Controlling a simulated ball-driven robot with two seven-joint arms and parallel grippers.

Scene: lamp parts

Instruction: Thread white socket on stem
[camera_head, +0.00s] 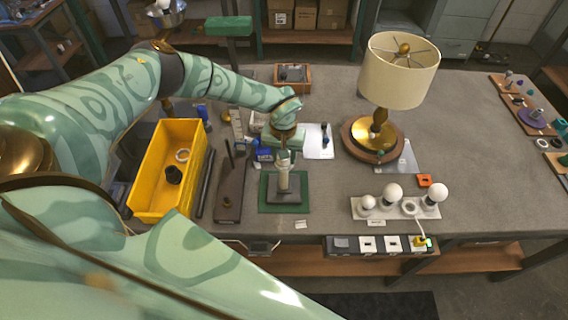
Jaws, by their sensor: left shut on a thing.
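My left gripper (284,160) points straight down over a small dark stand (284,197) on a green mat (264,203). It is shut on the top of a pale upright cylinder, which looks like the white socket (283,181). The socket is upright over the middle of the stand. The stem is hidden behind or inside the socket, so I cannot tell whether the threads are engaged. My right gripper is not in view.
Left of the mat are a dark board with an upright rod (229,191) and a yellow bin (143,199) holding small parts. To the right stand a shaded lamp (399,77) and a white rack (372,213) with round bulbs.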

